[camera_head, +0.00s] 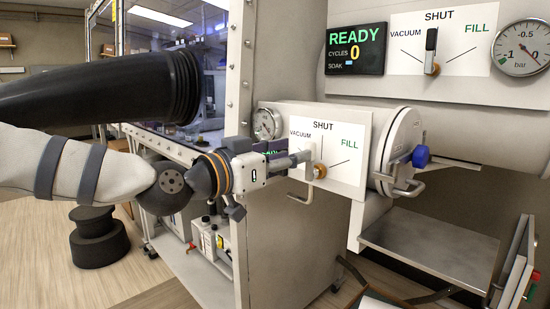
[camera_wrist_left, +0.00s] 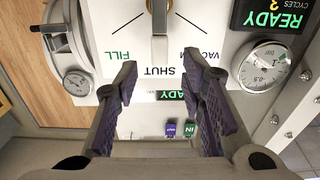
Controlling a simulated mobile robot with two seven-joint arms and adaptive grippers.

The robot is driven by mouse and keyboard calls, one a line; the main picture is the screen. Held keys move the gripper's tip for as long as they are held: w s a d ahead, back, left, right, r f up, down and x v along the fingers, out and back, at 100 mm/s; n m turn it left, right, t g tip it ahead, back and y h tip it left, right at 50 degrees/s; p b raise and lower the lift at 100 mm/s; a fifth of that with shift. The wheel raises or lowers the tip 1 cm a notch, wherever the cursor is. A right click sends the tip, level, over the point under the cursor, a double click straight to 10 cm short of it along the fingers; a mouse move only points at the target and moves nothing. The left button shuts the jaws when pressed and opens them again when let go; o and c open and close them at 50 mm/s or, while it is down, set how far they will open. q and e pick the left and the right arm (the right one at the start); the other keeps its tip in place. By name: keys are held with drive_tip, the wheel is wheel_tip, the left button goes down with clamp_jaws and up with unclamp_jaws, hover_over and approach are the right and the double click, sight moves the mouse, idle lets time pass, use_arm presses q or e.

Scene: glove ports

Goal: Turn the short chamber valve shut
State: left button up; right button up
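The short chamber valve (camera_head: 320,171) has a brass hub on a white plate (camera_head: 346,180) marked VACUUM, SHUT and FILL. The plate (camera_wrist_left: 110,52) looks upside down in the left wrist view. There the valve's pale lever (camera_wrist_left: 159,48) points at the word SHUT. My left gripper (camera_head: 298,157) comes in from the left, close in front of the plate. In the left wrist view its purple-padded fingers (camera_wrist_left: 160,68) are apart, with the lever between their tips and gaps on both sides. Contact does not show. My right gripper is not in view.
A round chamber door (camera_head: 402,150) with a blue knob is right of the plate, above a metal shelf (camera_head: 430,240). A second valve (camera_head: 432,55), with a black lever, is higher up. A black ribbed sleeve (camera_head: 100,88) hangs above my left arm.

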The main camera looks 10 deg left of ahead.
use_arm(q)
drive_tip(key=v, duration=0.5)
drive_tip(key=shift+s+a, duration=0.2)
drive_tip(key=shift+s, duration=0.05)
